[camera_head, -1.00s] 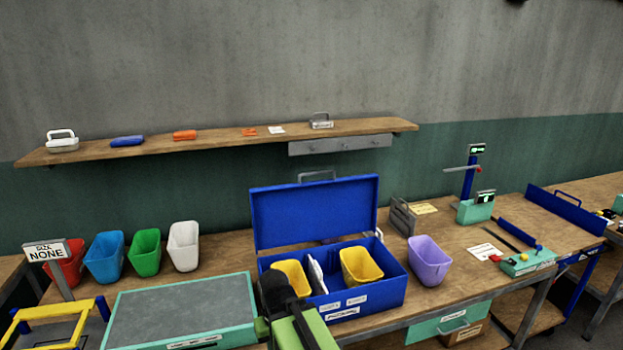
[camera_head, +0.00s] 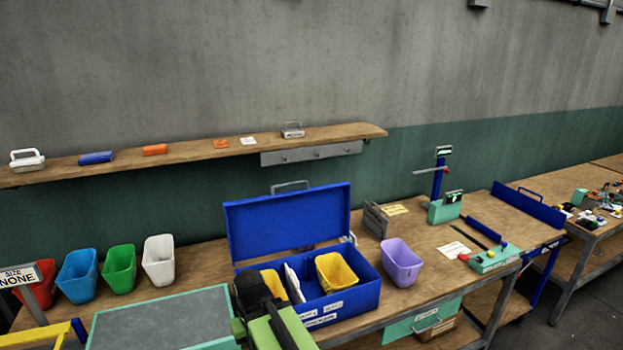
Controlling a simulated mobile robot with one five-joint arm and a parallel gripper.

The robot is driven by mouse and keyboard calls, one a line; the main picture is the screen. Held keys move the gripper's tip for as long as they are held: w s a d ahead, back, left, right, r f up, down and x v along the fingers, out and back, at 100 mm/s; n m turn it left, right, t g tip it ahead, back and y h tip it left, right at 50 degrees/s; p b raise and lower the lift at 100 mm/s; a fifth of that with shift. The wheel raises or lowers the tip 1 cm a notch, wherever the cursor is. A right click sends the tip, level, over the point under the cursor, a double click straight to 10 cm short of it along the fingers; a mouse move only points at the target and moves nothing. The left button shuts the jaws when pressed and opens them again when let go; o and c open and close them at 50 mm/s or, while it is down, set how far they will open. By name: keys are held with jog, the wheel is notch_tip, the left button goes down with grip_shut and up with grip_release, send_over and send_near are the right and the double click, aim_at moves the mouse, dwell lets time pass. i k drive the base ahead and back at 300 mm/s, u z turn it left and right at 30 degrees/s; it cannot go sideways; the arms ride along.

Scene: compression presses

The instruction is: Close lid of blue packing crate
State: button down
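The blue packing crate (camera_head: 350,301) stands on the wooden bench with its blue lid (camera_head: 289,222) raised upright at the back. A grey handle (camera_head: 290,185) sits on the lid's top edge. My green and black arm rises from the bottom edge in front of the crate's left part. It covers the crate's left front corner. The gripper's fingers cannot be made out, so I cannot tell whether it is open or shut.
A purple bin (camera_head: 401,262) stands right of the crate. A grey-topped teal tray (camera_head: 160,322) lies to the left. White (camera_head: 158,261), green (camera_head: 119,269), blue and red bins stand farther left. A wooden shelf (camera_head: 200,152) runs along the wall above. A teal scale-like device (camera_head: 445,211) stands at right.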

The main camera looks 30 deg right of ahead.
aim_at(274, 223)
jog(key=u, duration=0.3)
jog(key=k, duration=0.1)
jog(key=u, duration=2.9)
jog(key=k, duration=2.9)
jog(key=z, duration=1.35)
jog(key=i, duration=1)
jog(key=z, duration=0.2)
